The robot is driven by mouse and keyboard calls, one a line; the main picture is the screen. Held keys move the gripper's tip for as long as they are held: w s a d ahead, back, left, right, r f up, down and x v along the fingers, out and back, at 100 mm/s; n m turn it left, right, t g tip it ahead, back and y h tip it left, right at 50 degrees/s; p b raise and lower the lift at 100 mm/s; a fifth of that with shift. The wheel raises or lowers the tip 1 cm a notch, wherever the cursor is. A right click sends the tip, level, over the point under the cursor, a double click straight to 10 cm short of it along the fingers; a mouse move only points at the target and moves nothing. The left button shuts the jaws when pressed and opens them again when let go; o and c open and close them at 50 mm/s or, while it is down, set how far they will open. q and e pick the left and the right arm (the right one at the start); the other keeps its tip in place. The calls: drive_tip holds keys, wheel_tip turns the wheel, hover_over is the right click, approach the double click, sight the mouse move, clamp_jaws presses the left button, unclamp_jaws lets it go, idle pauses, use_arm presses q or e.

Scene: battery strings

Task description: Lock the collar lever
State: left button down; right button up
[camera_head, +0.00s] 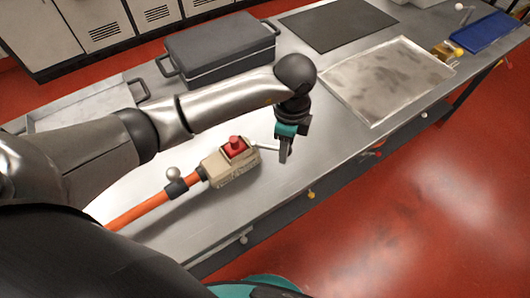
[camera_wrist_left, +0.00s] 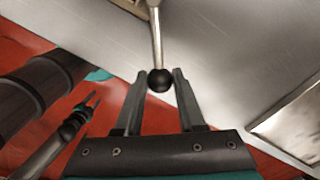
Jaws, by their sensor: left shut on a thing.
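A beige connector box (camera_head: 232,168) with a red knob (camera_head: 236,143) on top lies on the steel bench, with an orange cable (camera_head: 140,211) leaving its left end. A thin metal lever (camera_head: 267,147) reaches right from the box to my left gripper (camera_head: 285,158). In the left wrist view the lever rod (camera_wrist_left: 156,38) ends in a black ball (camera_wrist_left: 160,80), which sits between the fingertips of my left gripper (camera_wrist_left: 160,84). That gripper is shut on the ball. My right gripper (camera_wrist_left: 90,103) shows small in the left wrist view, fingertips apart and empty, away from the lever.
A grey lidded case (camera_head: 220,55) stands behind my left arm. A dark mat (camera_head: 340,24), a scuffed metal plate (camera_head: 390,80) and a blue tray (camera_head: 488,33) lie to the right. Small coloured knobs line the bench's front edge.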

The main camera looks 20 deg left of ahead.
use_arm(q)
drive_tip(key=shift+w, duration=0.1)
idle(0.3)
drive_tip(key=shift+w+n+p, duration=0.35)
drive_tip(key=shift+w+n, duration=0.35)
drive_tip(key=shift+n, duration=0.4)
drive_tip(key=shift+w, duration=0.15)
drive_tip(key=shift+w+a+n, duration=0.1)
drive_tip(key=shift+n, duration=0.3)
drive_tip(key=shift+w+a+n+p, duration=0.2)
drive_tip(key=shift+w+n+p, duration=0.2)
drive_tip(key=shift+w+n, duration=0.5)
drive_tip(key=shift+s, duration=0.1)
